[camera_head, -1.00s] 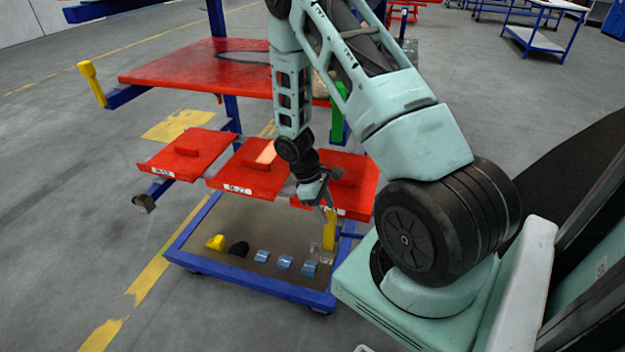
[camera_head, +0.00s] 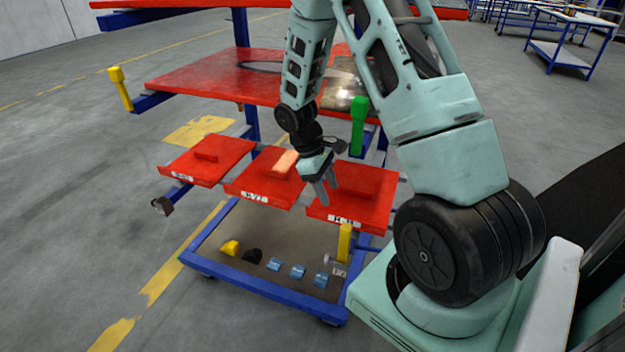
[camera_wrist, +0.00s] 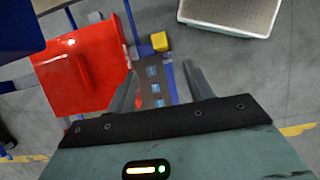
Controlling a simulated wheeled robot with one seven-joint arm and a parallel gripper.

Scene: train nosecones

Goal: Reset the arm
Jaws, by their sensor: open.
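My gripper (camera_head: 324,190) is open and empty in the head view. It hangs with its fingers pointing down, in front of the rack's red shelves, between the middle red tray (camera_head: 262,180) and the right red tray (camera_head: 352,196). In the wrist view my gripper (camera_wrist: 158,85) shows its two fingers spread apart, with nothing between them. Beyond them lie the rack's lower deck and small blue parts (camera_wrist: 152,72). My arm is bent over the rack from the right.
The blue-framed rack has a large red shelf (camera_head: 215,78), a left red tray (camera_head: 207,160), a green post (camera_head: 358,126) and a yellow post (camera_head: 345,242). Small yellow, black and blue parts lie on its bottom deck (camera_head: 225,270). A pale crate (camera_wrist: 230,15) shows in the wrist view. Floor at left is clear.

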